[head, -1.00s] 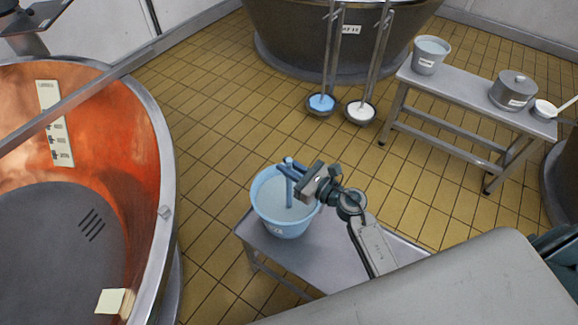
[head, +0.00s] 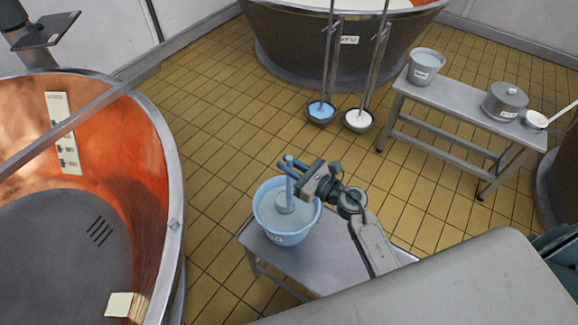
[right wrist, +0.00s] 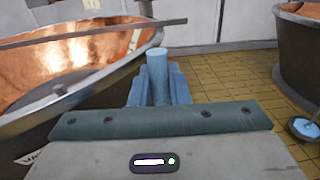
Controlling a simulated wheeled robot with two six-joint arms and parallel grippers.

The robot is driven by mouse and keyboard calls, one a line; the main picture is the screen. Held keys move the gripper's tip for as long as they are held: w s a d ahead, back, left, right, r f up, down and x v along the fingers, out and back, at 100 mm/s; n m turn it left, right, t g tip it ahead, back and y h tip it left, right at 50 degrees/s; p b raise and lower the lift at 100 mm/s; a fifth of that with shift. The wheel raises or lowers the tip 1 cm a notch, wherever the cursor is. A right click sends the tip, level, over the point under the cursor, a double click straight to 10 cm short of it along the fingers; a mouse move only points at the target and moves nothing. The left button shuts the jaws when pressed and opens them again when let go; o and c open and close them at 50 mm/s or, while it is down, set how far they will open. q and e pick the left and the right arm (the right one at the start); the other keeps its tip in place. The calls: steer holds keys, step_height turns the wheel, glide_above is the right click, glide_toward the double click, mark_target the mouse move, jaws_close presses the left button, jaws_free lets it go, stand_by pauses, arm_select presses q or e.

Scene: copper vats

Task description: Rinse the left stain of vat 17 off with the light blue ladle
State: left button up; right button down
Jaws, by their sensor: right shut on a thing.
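My right gripper (head: 290,167) is shut on the upright handle (head: 290,181) of the light blue ladle. The ladle's bowl (head: 287,204) shows inside the light blue bucket (head: 284,238), at about the level of the liquid. The handle (right wrist: 157,75) also stands between the blue fingers in the right wrist view. A large copper vat (head: 140,130) is at the left, with its orange inner wall showing; I cannot read a vat number on it. Pale patches show on that wall, but I cannot tell stain from reflection. My left gripper is not in view.
The bucket stands on a low grey bench (head: 318,262). A second bench (head: 455,100) at the right holds a grey bucket (head: 426,66) and a lidded pot (head: 505,101). Two long-handled ladles stand by the far vat (head: 300,62). A bar crosses the near vat. Tiled floor between is clear.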

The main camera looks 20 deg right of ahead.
step_height(320, 180, up, 11)
steer(key=p, duration=0.8)
steer(key=shift+r+p, duration=0.15)
steer(key=shift+p, duration=0.25)
steer(key=shift+r+p, duration=0.45)
steer(key=shift+r, duration=0.1)
